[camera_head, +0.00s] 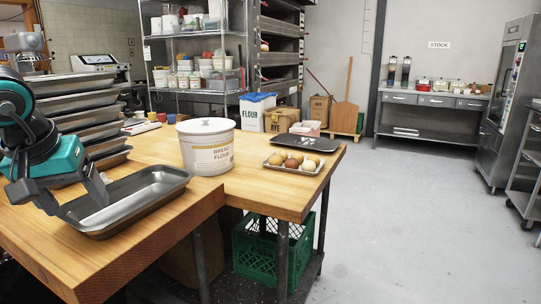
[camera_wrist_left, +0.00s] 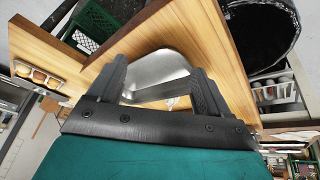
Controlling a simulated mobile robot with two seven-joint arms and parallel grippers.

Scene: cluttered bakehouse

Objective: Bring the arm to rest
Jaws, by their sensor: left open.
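My left gripper (camera_head: 78,207) is open over the left part of the wooden table, at the near left end of an empty grey metal pan (camera_head: 150,190). In the head view its fingers are spread, with nothing seen held between them. In the left wrist view the open fingers (camera_wrist_left: 158,68) stand on either side of a shiny grey surface (camera_wrist_left: 155,72), which looks like the pan; I cannot tell whether they touch it. My right gripper is in neither view.
A white flour tub (camera_head: 207,160) stands beside the pan. An egg tray (camera_head: 312,168) and a dark tray (camera_head: 305,142) lie to the right. Stacked metal trays (camera_head: 75,105) rise behind the gripper. A green crate (camera_head: 262,252) sits below. The floor at right is clear.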

